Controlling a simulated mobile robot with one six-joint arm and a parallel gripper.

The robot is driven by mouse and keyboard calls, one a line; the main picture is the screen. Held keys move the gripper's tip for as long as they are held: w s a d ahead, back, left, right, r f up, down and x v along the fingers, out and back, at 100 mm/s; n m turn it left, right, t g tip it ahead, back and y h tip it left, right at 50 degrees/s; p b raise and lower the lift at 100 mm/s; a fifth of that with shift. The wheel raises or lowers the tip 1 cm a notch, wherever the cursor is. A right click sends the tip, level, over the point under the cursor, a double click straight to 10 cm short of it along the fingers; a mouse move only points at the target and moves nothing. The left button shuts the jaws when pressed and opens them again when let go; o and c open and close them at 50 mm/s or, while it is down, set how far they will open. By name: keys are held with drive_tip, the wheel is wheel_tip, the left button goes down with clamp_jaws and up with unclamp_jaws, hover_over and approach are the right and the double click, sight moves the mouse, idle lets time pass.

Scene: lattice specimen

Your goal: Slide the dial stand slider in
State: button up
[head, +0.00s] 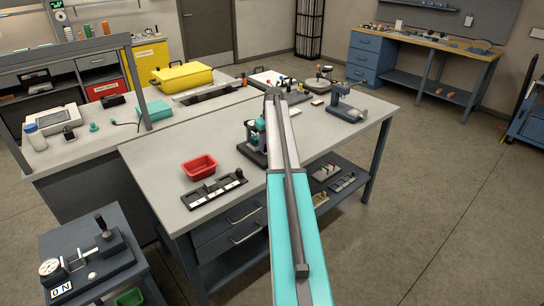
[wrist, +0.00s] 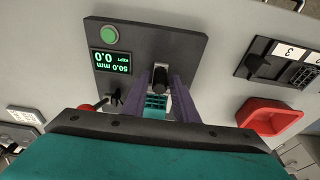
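A dial stand with a round white dial (head: 49,267) and a black upright handle (head: 101,222) sits on the small grey cart at the lower left in the head view. It looks like the task's stand; how far its slider is out is unclear. My gripper (wrist: 163,88) is far from it, over the main bench at a dark device (wrist: 185,52) with a green button and a display. Its two purple-grey fingers stand apart on either side of a black knob (wrist: 160,72) and a teal lattice piece (wrist: 155,102). Contact cannot be told.
A red tray (head: 199,167) and a slotted black rack (head: 214,188) lie near the bench's front left. A grey-blue instrument (head: 347,108) stands at the right of the bench. A green bin (head: 130,298) is below the cart top. Floor right of the bench is clear.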

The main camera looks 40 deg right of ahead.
drive_tip(key=shift+o, duration=0.6)
drive_tip(key=p+v, duration=0.2)
drive_tip(key=v, duration=0.3)
drive_tip(key=shift+s+r, duration=0.1)
drive_tip(key=shift+r, duration=0.15)
idle(0.6)
